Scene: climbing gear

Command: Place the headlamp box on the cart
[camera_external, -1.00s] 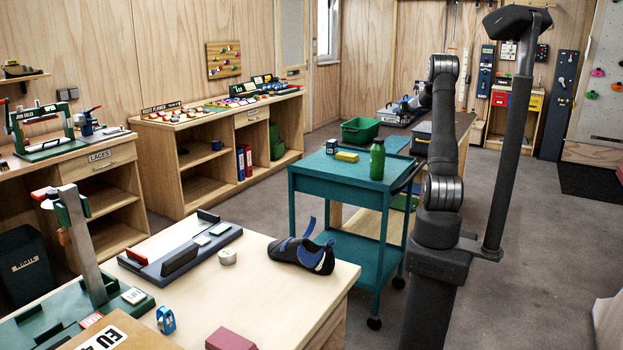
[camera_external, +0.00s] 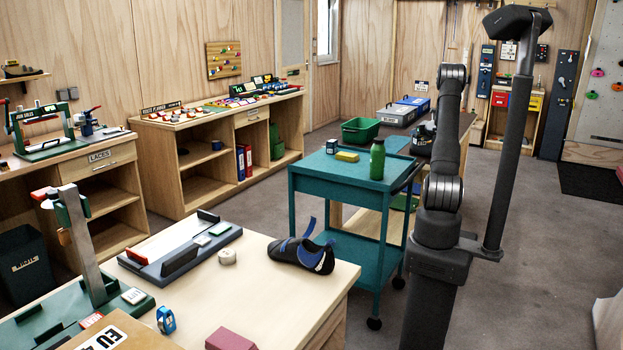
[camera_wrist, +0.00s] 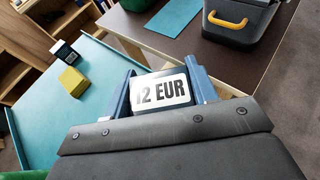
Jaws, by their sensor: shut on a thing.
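In the wrist view my gripper (camera_wrist: 160,82) has its blue fingers shut on a dark box (camera_wrist: 143,104) with a white "12 EUR" label, which I take for the headlamp box. It is held above the gap between the teal cart (camera_wrist: 112,72) and a brown counter. In the external view the cart (camera_external: 335,172) stands in the middle of the room. My gripper and the held box are hard to make out there beside my arm. On the cart top are a small dark box (camera_wrist: 63,50) with a white label, a yellow block (camera_wrist: 72,80) and a green bottle (camera_external: 377,159).
A dark case with a yellow handle (camera_wrist: 228,20) and a teal mat (camera_wrist: 172,18) are on the counter. A green bin (camera_external: 360,131) and a grey case (camera_external: 397,116) stand further back. Bare cart top lies around the yellow block. A climbing shoe (camera_external: 302,254) is on the front table.

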